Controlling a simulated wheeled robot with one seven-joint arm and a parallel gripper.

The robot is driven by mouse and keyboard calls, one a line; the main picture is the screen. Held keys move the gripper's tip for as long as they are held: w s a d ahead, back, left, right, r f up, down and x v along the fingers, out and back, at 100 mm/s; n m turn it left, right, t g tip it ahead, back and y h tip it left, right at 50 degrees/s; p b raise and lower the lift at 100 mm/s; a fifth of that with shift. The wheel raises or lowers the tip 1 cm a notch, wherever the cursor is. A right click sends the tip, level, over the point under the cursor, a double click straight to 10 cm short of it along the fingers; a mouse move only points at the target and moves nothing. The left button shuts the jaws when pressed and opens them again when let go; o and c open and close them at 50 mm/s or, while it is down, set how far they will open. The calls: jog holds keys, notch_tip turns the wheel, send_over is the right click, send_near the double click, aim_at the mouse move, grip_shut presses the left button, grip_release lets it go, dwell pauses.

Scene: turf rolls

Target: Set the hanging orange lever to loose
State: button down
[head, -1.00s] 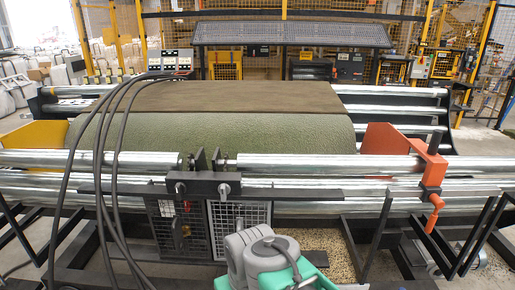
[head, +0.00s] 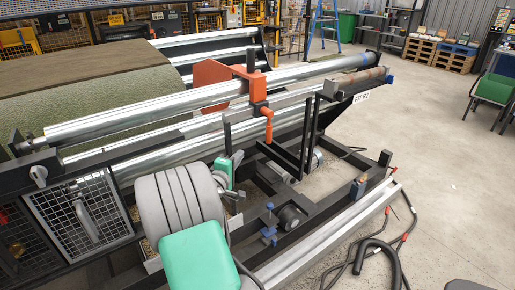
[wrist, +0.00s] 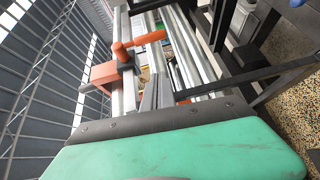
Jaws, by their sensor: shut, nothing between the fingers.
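The orange lever (head: 268,125) hangs down from an orange clamp block (head: 258,88) on the metal roller bars in the head view. In the wrist view the lever (wrist: 138,41) lies across the upper middle, beside the orange block (wrist: 103,75). My gripper (wrist: 157,82) has its grey fingers together and empty, with the lever's handle beyond and to the left of them. Which setting the lever is in cannot be told.
Long silver rollers (head: 170,108) run across the machine, with a green turf roll (head: 90,100) behind them. A black frame (head: 308,125) stands right of the lever. Black hoses (head: 375,250) lie on the floor at lower right. Open floor (head: 450,150) lies to the right.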

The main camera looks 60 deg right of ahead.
jog(key=p, duration=0.1)
send_near(267, 126)
jog(key=w+d+f, duration=0.4)
jog(key=shift+s+d+f+n+p, duration=0.1)
jog(key=shift+s+d+n+p, duration=0.05)
jog(key=shift+s+d, duration=0.45)
jog(key=shift+s+d+n+p, duration=0.15)
jog(key=shift+s+d, duration=0.2)
jog(key=shift+d, duration=0.4)
jog(key=shift+f, duration=0.1)
